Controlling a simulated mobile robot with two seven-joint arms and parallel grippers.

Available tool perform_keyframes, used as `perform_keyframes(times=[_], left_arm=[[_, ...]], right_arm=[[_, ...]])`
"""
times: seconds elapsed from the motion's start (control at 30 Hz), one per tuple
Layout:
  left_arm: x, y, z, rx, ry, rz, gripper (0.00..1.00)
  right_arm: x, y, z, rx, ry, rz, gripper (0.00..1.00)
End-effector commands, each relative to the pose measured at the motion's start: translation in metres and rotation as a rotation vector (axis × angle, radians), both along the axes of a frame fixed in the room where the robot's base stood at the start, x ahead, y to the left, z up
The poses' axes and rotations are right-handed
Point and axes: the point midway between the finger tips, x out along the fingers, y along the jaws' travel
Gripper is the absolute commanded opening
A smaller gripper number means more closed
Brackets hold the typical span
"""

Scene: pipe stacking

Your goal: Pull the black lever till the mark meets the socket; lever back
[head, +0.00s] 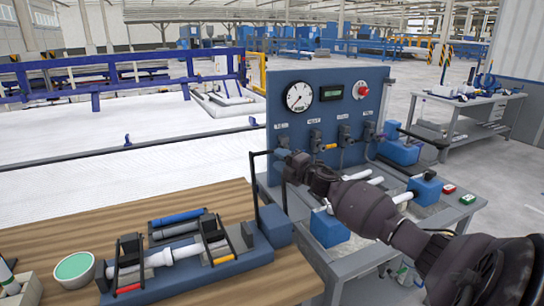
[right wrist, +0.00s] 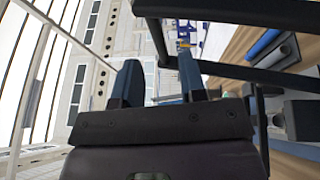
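The black lever (head: 255,187) is a thin upright frame with a crossbar at its top, at the right end of the blue pipe jig (head: 190,284). My right gripper (head: 281,149) is close to the crossbar's right end. In the right wrist view its two blue fingers (right wrist: 160,80) stand apart with nothing between them. The lever's crossbar (right wrist: 235,12) runs beyond the fingertips there; contact cannot be told. A white pipe (head: 183,252) lies in the jig between black clamps, with a grey socket piece (head: 133,276) at left. The mark is too small to make out. My left gripper is out of view.
A blue gauge panel (head: 328,108) with valves stands behind my right gripper, on a grey bench with blue blocks. A green-filled bowl (head: 75,268) is at the left of the wooden table (head: 40,222). Blue and grey pipes (head: 177,218) lie behind the jig.

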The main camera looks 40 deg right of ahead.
Motion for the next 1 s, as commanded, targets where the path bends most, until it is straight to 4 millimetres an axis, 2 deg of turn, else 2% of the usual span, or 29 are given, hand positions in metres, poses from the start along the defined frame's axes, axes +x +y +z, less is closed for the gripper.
perform_keyframes(times=[0.2, 0.4, 1.0], left_arm=[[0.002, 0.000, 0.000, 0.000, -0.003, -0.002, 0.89], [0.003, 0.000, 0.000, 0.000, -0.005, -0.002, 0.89], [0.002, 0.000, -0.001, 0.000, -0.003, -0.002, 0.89]], right_arm=[[-0.028, -0.003, -0.004, 0.000, 0.001, 0.000, 0.38], [-0.041, -0.004, -0.005, 0.000, 0.001, 0.000, 0.38], [-0.043, -0.004, -0.005, 0.000, 0.000, 0.000, 0.38]])
